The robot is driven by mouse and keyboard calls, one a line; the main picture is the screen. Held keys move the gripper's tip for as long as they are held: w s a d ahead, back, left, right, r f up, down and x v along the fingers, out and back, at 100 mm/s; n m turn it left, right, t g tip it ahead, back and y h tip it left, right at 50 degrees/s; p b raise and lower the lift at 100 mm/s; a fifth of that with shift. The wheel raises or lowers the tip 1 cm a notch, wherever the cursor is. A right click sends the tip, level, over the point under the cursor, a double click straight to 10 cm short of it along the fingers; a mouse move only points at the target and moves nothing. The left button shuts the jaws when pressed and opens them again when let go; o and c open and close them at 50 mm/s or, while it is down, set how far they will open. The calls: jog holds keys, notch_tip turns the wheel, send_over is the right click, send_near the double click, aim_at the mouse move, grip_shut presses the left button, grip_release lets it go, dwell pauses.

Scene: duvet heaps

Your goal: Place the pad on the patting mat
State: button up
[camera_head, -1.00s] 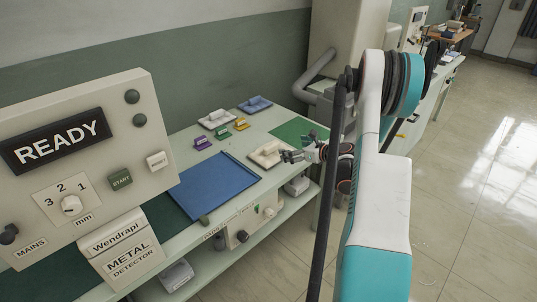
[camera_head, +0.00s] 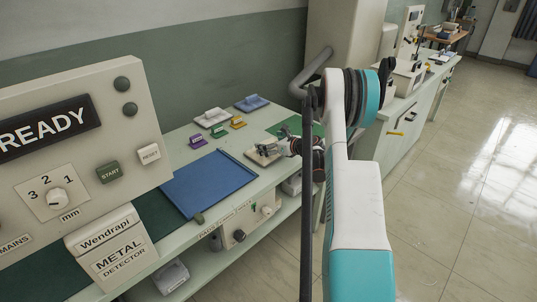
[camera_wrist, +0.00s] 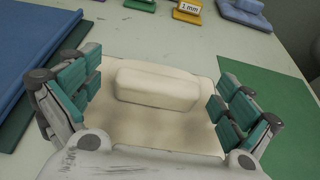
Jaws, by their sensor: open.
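A cream pad with a raised block handle (camera_wrist: 157,88) lies on the bench in the wrist view; it also shows in the head view (camera_head: 257,158). My gripper (camera_wrist: 150,100) is open, with its teal-padded fingers on either side of the handle and apart from it. In the head view my gripper (camera_head: 268,149) is over the pad and partly hides it. A blue mat (camera_head: 211,183) lies to the left of the pad, and a green mat (camera_wrist: 268,112) lies to the right. I cannot tell which is the patting mat.
Behind the pad stand small purple (camera_head: 198,141), green (camera_head: 219,131) and yellow (camera_head: 238,122) labelled pieces. A white handled block (camera_head: 210,117) and a blue one (camera_head: 252,103) are further back. The metal detector (camera_head: 75,150) stands at the left, reading READY.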

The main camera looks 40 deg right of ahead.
jog(key=shift+w+f, duration=0.1)
jog(key=shift+w, duration=0.15)
jog(key=c, duration=1.3)
